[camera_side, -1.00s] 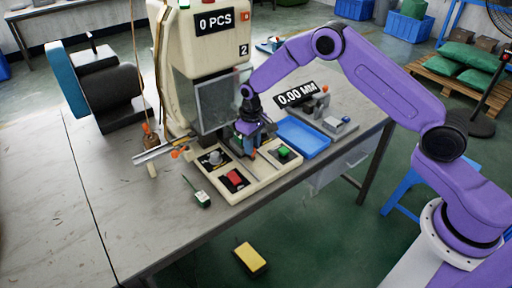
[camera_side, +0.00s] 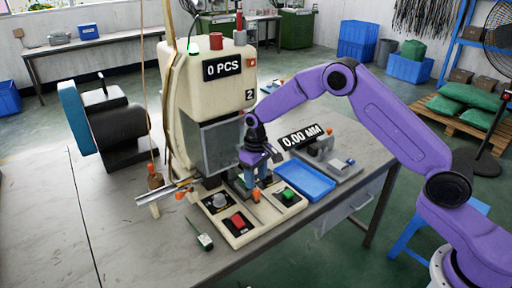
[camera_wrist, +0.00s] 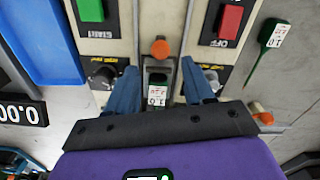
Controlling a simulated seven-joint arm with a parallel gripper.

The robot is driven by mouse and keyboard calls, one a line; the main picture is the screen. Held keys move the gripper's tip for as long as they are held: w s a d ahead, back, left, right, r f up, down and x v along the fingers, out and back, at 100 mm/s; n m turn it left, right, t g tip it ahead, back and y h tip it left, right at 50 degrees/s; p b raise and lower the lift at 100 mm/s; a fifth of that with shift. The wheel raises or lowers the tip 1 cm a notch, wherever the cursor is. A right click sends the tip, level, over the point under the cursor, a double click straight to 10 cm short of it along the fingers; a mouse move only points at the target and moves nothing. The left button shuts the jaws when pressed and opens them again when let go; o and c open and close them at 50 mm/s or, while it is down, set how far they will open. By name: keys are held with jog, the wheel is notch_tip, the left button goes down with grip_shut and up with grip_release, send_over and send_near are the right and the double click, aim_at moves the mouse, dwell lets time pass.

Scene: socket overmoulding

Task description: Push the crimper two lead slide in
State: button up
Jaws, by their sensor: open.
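The crimper two (camera_side: 215,95) is the cream machine marked 2, with a counter reading 0 PCS. Its lead slide (camera_wrist: 170,70) shows in the wrist view as a narrow metal channel with an orange knob (camera_wrist: 160,48) at its outer end. A dark piece with a white and green label (camera_wrist: 157,97) sits in the channel. My gripper (camera_wrist: 160,88) is open, its two blue fingers on either side of the channel and the labelled piece. In the side view my gripper (camera_side: 252,180) points down at the machine's front. Whether the fingers touch the slide cannot be told.
The control panel has a green button (camera_side: 288,195), a red button (camera_side: 238,221) and dark knobs. A blue tray (camera_side: 305,182) and a gauge reading 0.00 MM (camera_side: 302,137) stand to the right.

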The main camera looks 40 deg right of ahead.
notch_tip(320, 180, up, 13)
dwell(0.3)
jog(key=shift+s, duration=0.1)
